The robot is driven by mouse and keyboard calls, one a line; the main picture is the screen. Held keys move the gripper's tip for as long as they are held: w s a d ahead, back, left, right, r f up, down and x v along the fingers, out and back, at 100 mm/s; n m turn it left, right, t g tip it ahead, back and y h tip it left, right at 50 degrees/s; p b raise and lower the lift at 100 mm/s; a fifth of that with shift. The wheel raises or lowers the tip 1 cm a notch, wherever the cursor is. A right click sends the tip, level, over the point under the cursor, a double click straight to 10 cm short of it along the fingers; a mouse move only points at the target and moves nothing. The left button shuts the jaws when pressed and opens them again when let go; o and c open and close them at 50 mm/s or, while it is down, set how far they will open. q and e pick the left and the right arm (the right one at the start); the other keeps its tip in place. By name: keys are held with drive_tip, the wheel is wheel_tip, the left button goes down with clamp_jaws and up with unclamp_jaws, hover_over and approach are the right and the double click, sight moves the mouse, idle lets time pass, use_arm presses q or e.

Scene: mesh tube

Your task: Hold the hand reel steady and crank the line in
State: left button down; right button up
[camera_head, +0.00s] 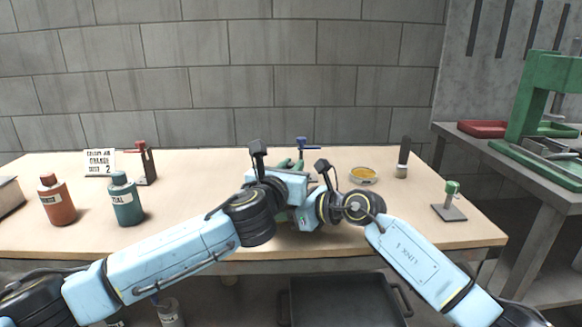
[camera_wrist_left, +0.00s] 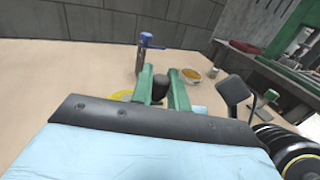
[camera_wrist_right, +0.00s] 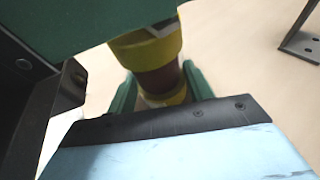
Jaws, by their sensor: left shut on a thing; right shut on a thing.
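The hand reel is mostly hidden in the head view behind my two wrists, which meet over the middle of the bench. My left gripper (camera_head: 291,165) points away from me; in the left wrist view its green fingers (camera_wrist_left: 164,88) are shut on a dark rounded knob (camera_wrist_left: 163,80). A bit of yellow (camera_wrist_left: 122,95) shows beside the left finger. My right gripper (camera_wrist_right: 158,92) is shut on a brown cylinder with yellow ends (camera_wrist_right: 155,78), which looks like the reel's handle. A large green part (camera_wrist_right: 80,22) fills the upper left there; I cannot tell what it belongs to. No line is visible.
A blue-topped post (camera_head: 302,147) and an amber dish (camera_head: 363,175) stand behind the grippers. A green-topped stand (camera_head: 450,205) is at right. Orange (camera_head: 56,203) and teal (camera_head: 126,203) bottles and a red-topped post (camera_head: 145,163) are at left. A black tray (camera_head: 340,303) is below.

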use_arm(q)
drive_tip(key=m+g+h, duration=0.2)
drive_tip(key=h, duration=0.1)
drive_tip(key=s+m+g+h, duration=0.1)
drive_tip(key=m+h, duration=0.1)
drive_tip(key=shift+a, duration=0.3)
drive_tip(key=shift+s+a+m+g+h, duration=0.1)
drive_tip(key=shift+s+m+g+h, duration=0.05)
drive_tip(key=shift+m+g+h, duration=0.8)
drive_tip(key=shift+s+a+m+g+h, duration=0.1)
drive_tip(key=shift+s+m+g+h, duration=0.1)
drive_tip(key=shift+m+g+h, duration=0.7)
drive_tip(key=shift+s+a+m+g+h, duration=0.15)
drive_tip(key=shift+m+g+h, duration=0.35)
drive_tip(key=shift+g, duration=0.75)
drive_tip(key=shift+d, duration=0.1)
drive_tip(key=c, duration=1.4)
unclamp_jaws()
drive_tip(key=shift+s, duration=0.1)
drive_tip(key=v, duration=1.2)
